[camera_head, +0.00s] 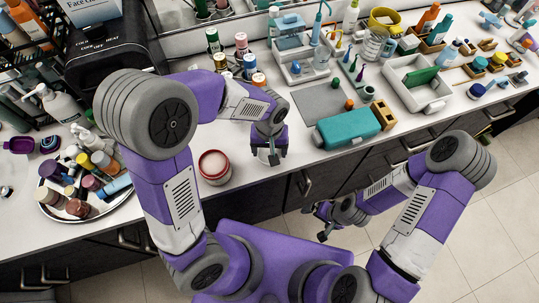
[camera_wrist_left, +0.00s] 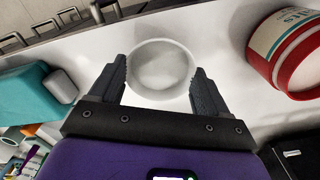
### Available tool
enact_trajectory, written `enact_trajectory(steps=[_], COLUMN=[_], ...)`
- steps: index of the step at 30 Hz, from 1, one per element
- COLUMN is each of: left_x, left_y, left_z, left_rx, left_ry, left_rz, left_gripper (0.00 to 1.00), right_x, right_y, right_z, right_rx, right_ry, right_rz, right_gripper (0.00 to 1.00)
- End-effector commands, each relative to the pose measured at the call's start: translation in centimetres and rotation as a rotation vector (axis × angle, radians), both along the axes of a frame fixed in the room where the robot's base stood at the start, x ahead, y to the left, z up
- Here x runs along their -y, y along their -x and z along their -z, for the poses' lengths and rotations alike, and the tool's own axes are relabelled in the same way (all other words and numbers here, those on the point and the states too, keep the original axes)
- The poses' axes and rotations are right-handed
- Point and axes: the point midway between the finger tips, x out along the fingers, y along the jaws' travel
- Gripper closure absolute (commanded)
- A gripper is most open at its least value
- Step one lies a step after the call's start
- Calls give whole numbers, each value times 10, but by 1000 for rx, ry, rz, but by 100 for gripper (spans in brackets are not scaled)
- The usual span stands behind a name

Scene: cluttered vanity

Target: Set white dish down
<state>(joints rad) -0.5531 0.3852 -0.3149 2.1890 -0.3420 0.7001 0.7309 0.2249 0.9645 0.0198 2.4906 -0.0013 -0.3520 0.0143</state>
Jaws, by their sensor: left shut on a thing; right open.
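The white dish (camera_wrist_left: 162,66) is a small round shallow bowl in the left wrist view. My left gripper (camera_wrist_left: 160,78) is shut on it, with one finger at each side of its rim. In the head view my left gripper (camera_head: 271,156) points down over the front part of the counter, and the dish is mostly hidden there. I cannot tell whether the dish touches the counter. My right gripper (camera_head: 326,219) is open and empty, low in front of the counter's front edge.
A red-rimmed jar (camera_head: 214,167) stands left of my left gripper; it also shows in the wrist view (camera_wrist_left: 290,50). A teal case (camera_head: 347,128) lies to the right, beside a grey mat (camera_head: 322,100). A crowded round tray (camera_head: 112,207) is at far left. Bare counter surrounds the gripper.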

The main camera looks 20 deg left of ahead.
Motion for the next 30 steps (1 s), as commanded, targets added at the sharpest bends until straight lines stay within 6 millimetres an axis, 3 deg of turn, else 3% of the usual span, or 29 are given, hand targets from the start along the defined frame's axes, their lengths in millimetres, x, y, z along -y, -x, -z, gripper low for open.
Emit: enact_trajectory(steps=[8, 19, 20, 21, 24, 30], left_x=[0, 0, 0, 0, 0, 0], left_y=[0, 0, 0, 0, 0, 0], left_z=[36, 40, 39, 39, 38, 38], left_rx=[-1, 0, 0, 0, 0, 0], left_ry=[-1, 1, 1, 1, 0, 0], left_rz=[0, 0, 0, 0, 0, 0], left_gripper=[66, 66, 20, 14, 0, 0], right_x=[0, 0, 0, 0, 0, 0], right_y=[0, 0, 0, 0, 0, 0], right_z=[11, 13, 13, 12, 12, 12], right_rx=[0, 0, 0, 0, 0, 0], right_ry=[0, 0, 0, 0, 0, 0], right_rz=[0, 0, 0, 0, 0, 0], right_gripper=[0, 0, 0, 0, 0, 0])
